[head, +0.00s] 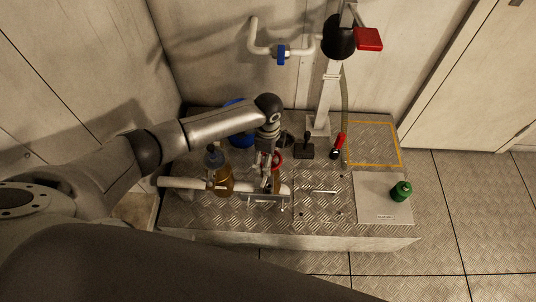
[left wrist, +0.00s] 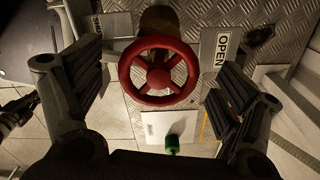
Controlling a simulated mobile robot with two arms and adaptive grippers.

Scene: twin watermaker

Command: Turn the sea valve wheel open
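The sea valve wheel is a red handwheel with spokes (left wrist: 158,77), in the upper middle of the left wrist view, on a brownish valve body. In the head view only part of the red wheel (head: 278,161) shows beside my gripper. My left gripper (head: 268,166) points down at it from above. In the left wrist view my left gripper (left wrist: 160,68) is open, one finger on each side of the wheel, with gaps between the pads and the rim. A white label reading OPEN (left wrist: 222,52) lies right of the wheel. My right gripper is not in view.
A white pipe (head: 185,183) and an amber bottle-like housing (head: 223,180) stand left of the wheel on the metal-plate bench. A small black-based part (head: 304,149) and a red-handled tool (head: 339,143) are to the right. A green cylinder (head: 401,191) stands on a pale mat (head: 376,207).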

